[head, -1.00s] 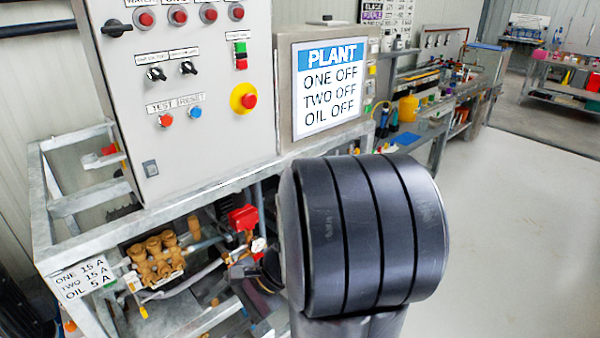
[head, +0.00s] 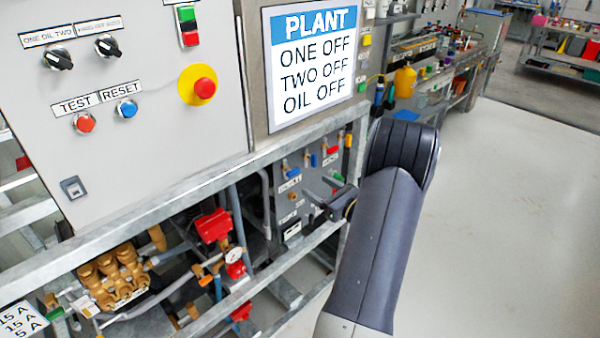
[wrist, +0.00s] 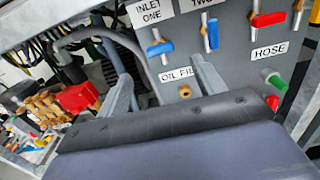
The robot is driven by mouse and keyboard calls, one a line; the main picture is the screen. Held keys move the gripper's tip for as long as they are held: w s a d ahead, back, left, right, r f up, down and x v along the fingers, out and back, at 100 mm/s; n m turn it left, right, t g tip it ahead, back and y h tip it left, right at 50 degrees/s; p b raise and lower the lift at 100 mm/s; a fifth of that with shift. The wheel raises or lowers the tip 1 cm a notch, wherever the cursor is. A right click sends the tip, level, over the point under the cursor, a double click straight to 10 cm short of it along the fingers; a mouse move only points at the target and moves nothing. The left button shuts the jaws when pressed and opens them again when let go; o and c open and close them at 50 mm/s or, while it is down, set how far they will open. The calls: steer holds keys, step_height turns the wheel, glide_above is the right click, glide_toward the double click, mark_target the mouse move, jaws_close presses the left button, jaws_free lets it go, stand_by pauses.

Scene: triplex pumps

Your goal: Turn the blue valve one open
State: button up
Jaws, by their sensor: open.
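The blue valve one has a blue lever handle (wrist: 159,48) under the label INLET ONE in the wrist view. Its handle lies sideways across the grey panel, slightly tilted. In the head view this blue handle (head: 293,172) is small, at the panel's upper left. My gripper (wrist: 158,68) is open and empty; its two grey fingers stand apart, below the handle in the wrist view. In the head view my gripper (head: 322,203) is in front of the panel, right of and below the handle, apart from it.
A second blue handle (wrist: 212,30) hangs upright under TWO. A red handle (wrist: 270,19) is to its right, with green and red hose fittings below. A galvanized frame rail (head: 215,180) runs above the panel. The floor to the right is clear.

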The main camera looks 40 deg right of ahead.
mark_target(295, 173)
steer(key=w, duration=0.5)
steer(key=w+p, duration=0.1)
steer(key=w, duration=0.2)
steer(key=shift+w+a, duration=0.25)
steer(key=shift+a, duration=0.1)
steer(key=shift+c, duration=0.5)
steer(key=c, duration=0.9)
